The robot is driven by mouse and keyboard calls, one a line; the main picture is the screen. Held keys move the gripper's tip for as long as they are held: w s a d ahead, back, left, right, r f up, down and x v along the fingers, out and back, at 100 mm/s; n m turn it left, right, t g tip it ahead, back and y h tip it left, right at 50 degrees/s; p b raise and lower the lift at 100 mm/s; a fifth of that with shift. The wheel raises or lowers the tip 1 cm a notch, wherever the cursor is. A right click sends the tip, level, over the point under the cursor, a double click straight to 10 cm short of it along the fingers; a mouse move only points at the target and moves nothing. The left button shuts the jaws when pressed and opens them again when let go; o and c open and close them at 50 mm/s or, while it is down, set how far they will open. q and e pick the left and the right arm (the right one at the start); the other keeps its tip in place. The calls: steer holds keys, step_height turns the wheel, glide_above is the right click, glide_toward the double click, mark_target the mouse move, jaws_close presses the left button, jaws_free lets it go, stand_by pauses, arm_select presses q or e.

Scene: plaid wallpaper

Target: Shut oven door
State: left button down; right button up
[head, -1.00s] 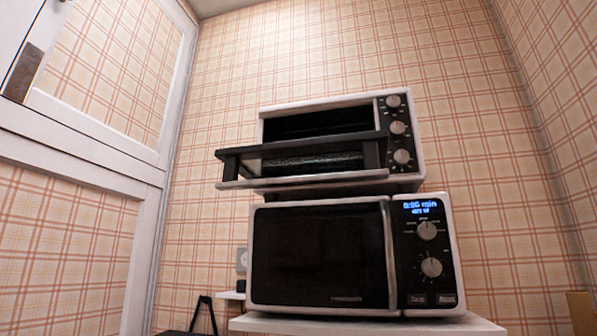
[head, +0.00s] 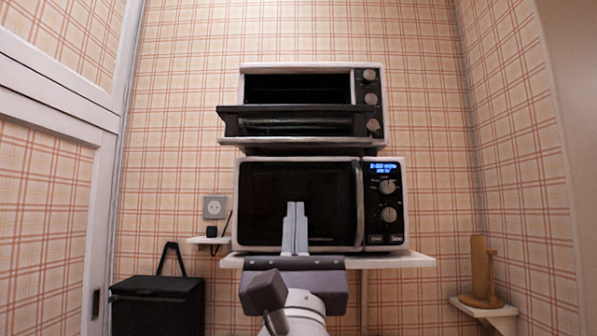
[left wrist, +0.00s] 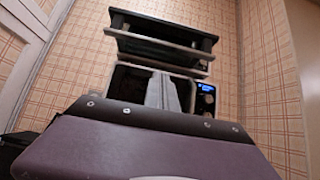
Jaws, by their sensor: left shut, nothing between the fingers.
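The toaster oven (head: 362,72) stands on top of the microwave, against the plaid wall. The dark inside shows above the door. In the left wrist view the oven door (left wrist: 160,49) also hangs open, above the gripper. My left gripper (head: 295,210) is shut and empty, its fingers pointing up in front of the microwave, below the oven door and apart from it in the picture. My right gripper is out of view.
The microwave (head: 300,203) sits under the oven on a white shelf (head: 400,261). A black box (head: 157,305) stands low at the left. A wooden holder (head: 483,272) stands on a small corner shelf at the right. A white panelled door (head: 60,120) is at the left.

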arm_select(q)
steer(key=p, duration=1.4)
glide_toward(298, 144)
steer(key=w+f+x, duration=0.1)
steer(key=x, duration=0.4)
steer(key=shift+r+b, duration=0.35)
steer(key=shift+r, duration=0.4)
steer(key=shift+s, duration=0.1)
